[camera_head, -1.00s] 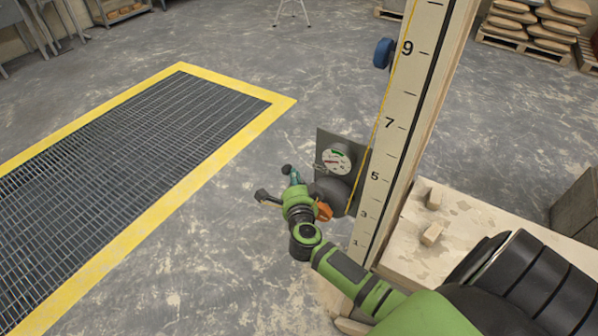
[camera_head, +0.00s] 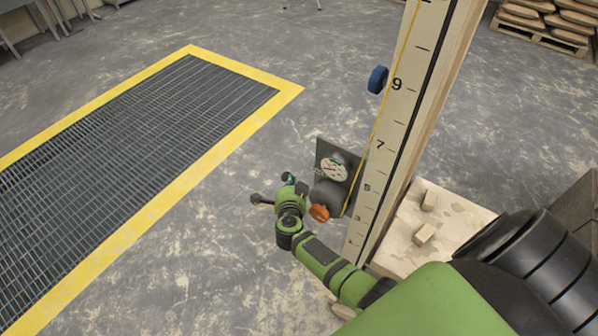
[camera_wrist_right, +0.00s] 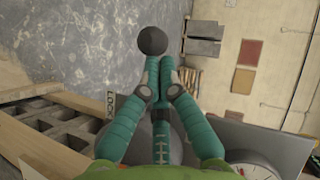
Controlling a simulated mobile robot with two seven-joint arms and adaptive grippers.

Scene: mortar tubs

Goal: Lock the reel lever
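The reel lever ends in a dark round knob (camera_head: 287,177) at the left of a grey panel on the post. In the right wrist view this knob (camera_wrist_right: 152,40) sits right at my fingertips. My right gripper (camera_head: 291,183) has teal fingers that converge to a narrow gap at the knob in the wrist view (camera_wrist_right: 160,68), and it looks shut on the lever. The lever's shaft is mostly hidden by the fingers. The grey reel (camera_head: 329,194) with an orange knob (camera_head: 319,213) is just right of the gripper. "LOCK" lettering (camera_wrist_right: 109,105) shows left of the fingers. My left gripper is out of view.
The numbered wooden post (camera_head: 400,110) carries a blue knob (camera_head: 377,79) and a yellow line. A wooden board (camera_head: 405,245) with small blocks is at right. A yellow-edged floor grate (camera_head: 190,50) lies left; bare floor lies between.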

